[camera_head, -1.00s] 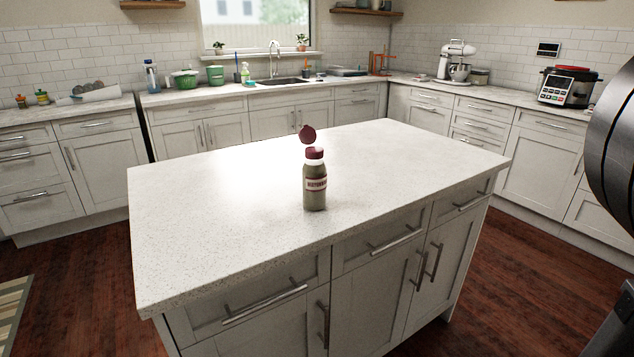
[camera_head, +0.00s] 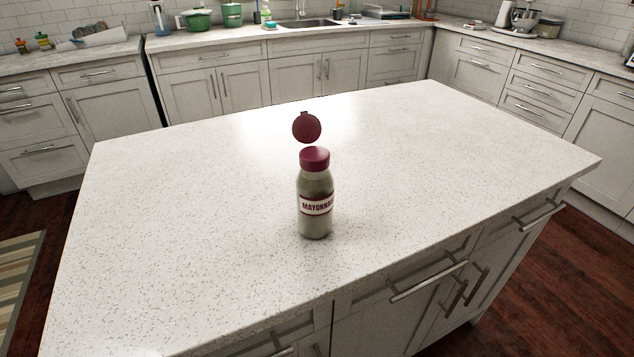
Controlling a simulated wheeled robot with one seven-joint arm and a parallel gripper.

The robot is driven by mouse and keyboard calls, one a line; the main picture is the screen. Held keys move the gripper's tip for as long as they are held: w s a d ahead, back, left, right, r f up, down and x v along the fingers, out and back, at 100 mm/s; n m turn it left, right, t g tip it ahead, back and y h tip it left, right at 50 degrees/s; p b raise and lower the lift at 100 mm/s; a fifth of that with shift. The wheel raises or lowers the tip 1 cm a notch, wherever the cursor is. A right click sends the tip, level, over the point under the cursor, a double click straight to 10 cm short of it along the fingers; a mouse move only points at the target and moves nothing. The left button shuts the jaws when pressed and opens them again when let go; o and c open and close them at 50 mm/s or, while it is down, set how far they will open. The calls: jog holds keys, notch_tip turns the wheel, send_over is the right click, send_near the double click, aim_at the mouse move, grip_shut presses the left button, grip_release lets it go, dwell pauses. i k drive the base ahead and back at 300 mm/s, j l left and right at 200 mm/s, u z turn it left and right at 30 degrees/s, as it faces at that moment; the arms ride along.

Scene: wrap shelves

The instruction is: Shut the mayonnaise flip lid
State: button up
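The mayonnaise bottle (camera_head: 316,222) stands upright on the white speckled island counter (camera_head: 180,220), near its front edge. It has a dark red cap (camera_head: 314,159) and a white label reading mayonnaise. The round dark red flip lid (camera_head: 307,127) is open. It stands up above the cap, with its disc facing me and a small gap showing between it and the cap. My gripper is not in this view.
The island top around the bottle is clear. Drawers with bar handles (camera_head: 430,281) line the island's front. Back counters hold a green pot (camera_head: 197,19), a sink (camera_head: 305,23) and a stand mixer (camera_head: 525,18). A striped rug (camera_head: 18,285) lies at left.

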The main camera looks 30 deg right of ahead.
aim_at(306, 128)
jog(key=k+l, duration=0.2)
jog(key=l, duration=0.2)
jog(key=k+l, duration=0.45)
jog(key=l, duration=0.3)
jog(key=z, duration=0.05)
